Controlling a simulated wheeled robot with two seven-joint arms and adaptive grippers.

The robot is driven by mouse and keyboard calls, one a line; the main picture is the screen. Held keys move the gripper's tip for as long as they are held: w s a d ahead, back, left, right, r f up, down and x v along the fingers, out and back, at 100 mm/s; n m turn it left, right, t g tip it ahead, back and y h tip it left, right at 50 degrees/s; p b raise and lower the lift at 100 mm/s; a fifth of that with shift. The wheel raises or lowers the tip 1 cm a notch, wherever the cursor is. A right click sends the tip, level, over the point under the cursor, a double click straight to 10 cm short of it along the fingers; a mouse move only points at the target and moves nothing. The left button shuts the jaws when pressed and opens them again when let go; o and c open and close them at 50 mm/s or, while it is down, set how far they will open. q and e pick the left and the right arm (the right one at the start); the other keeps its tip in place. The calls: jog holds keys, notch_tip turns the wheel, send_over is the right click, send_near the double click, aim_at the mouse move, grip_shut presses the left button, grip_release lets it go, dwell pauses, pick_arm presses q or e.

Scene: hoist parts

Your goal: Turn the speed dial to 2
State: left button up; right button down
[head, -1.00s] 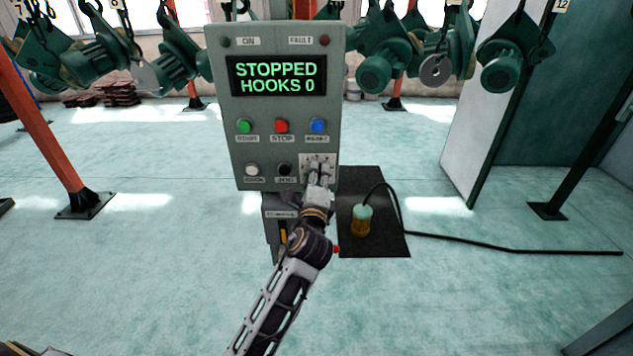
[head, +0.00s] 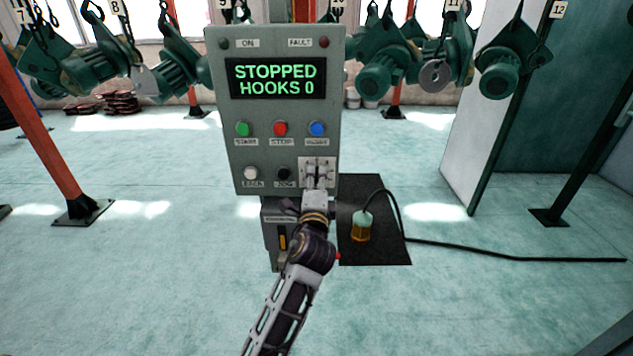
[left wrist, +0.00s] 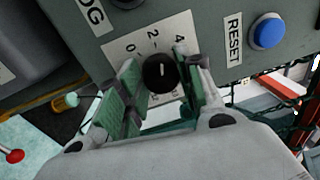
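The speed dial is a black round knob (left wrist: 160,74) with a short white mark, on a white plate with numbers (left wrist: 118,48) at the lower right of the grey control box. In the left wrist view the mark points up, roughly toward the 2; its exact setting is hard to tell. My left gripper (head: 317,172) is at the dial plate in the head view. In the left wrist view its green-padded fingers (left wrist: 158,82) stand apart on either side of the knob. A sliver of plate shows by the left finger; contact on the right is unclear. My right gripper is not in view.
The control box (head: 237,107) reads STOPPED, HOOKS 0. The blue reset button (head: 317,128) is above the dial, the black jog button (head: 283,173) left of it. Green hoists (head: 385,75) hang behind.

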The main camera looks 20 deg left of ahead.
pick_arm(q)
jog(key=o, duration=0.4)
jog(key=shift+c, duration=0.2)
jog(key=shift+v, duration=1.05)
jog(key=v, duration=1)
jog(key=shift+f, duration=0.1)
